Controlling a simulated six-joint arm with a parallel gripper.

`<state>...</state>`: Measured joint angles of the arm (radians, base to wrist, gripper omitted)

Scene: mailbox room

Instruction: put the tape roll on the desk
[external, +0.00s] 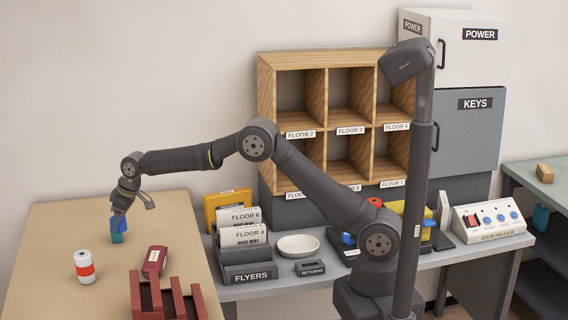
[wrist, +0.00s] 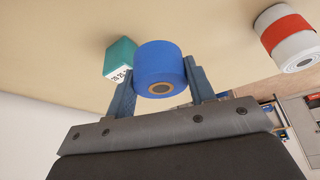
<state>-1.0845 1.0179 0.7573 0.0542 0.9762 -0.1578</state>
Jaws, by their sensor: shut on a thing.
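A blue tape roll (wrist: 163,66) with a brown core sits between the two fingers of my gripper (wrist: 160,88) in the wrist view. The fingers press on its sides. In the external view my gripper (external: 119,216) points down over the tan tabletop (external: 60,232) at the left, with the blue roll (external: 118,225) at its tips. A teal box (wrist: 120,57) with a white printed label is close beside the roll; it also shows in the external view (external: 117,238). I cannot tell whether the roll touches the tabletop or the box.
A dark red rack (external: 165,302) is at the near edge. A grey counter (external: 300,283) with a flyers holder (external: 247,262) adjoins on the right. The far left tabletop is clear.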

